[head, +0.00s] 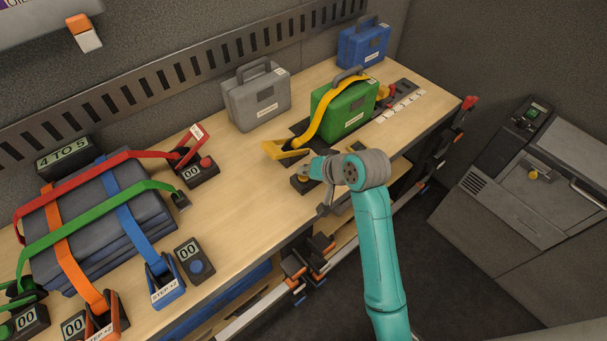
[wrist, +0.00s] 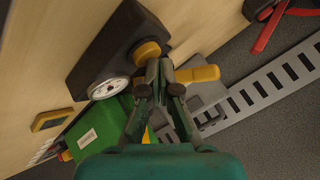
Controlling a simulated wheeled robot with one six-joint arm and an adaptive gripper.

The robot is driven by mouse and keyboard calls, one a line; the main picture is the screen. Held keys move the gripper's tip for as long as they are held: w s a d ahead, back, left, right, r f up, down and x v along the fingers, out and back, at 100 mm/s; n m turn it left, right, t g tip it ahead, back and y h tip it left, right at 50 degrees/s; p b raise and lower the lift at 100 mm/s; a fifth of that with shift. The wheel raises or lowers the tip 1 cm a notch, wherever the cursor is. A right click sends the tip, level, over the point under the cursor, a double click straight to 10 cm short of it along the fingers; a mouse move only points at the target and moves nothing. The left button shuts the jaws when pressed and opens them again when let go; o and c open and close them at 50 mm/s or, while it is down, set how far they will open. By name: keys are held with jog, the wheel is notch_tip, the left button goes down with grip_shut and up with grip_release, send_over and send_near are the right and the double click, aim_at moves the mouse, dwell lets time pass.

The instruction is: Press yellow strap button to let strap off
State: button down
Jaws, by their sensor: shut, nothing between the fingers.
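The yellow strap (head: 320,112) runs over the green case (head: 348,112) to a yellow buckle lever (head: 286,151), which stands raised at the near end. In the wrist view, the yellow button (wrist: 149,52) sits on a dark box (wrist: 112,45) with a white round dial (wrist: 108,88). My gripper (wrist: 160,72) is shut and empty, with its fingertips right beside the button. I cannot tell whether they touch it. The yellow lever (wrist: 198,74) is just right of the fingertips. In the head view my gripper hides most of the dark box (head: 303,185).
A grey case (head: 257,97) and a blue case (head: 363,44) stand behind. Left, a dark stack (head: 95,215) carries red, green, blue and orange straps, with buckles and button boxes around it. A slotted rail (head: 150,87) runs along the back.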

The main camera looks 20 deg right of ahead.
aim_at(306, 177)
jog(key=shift+r, duration=0.6)
jog(key=shift+r, duration=0.1)
jog(key=shift+r, duration=2.4)
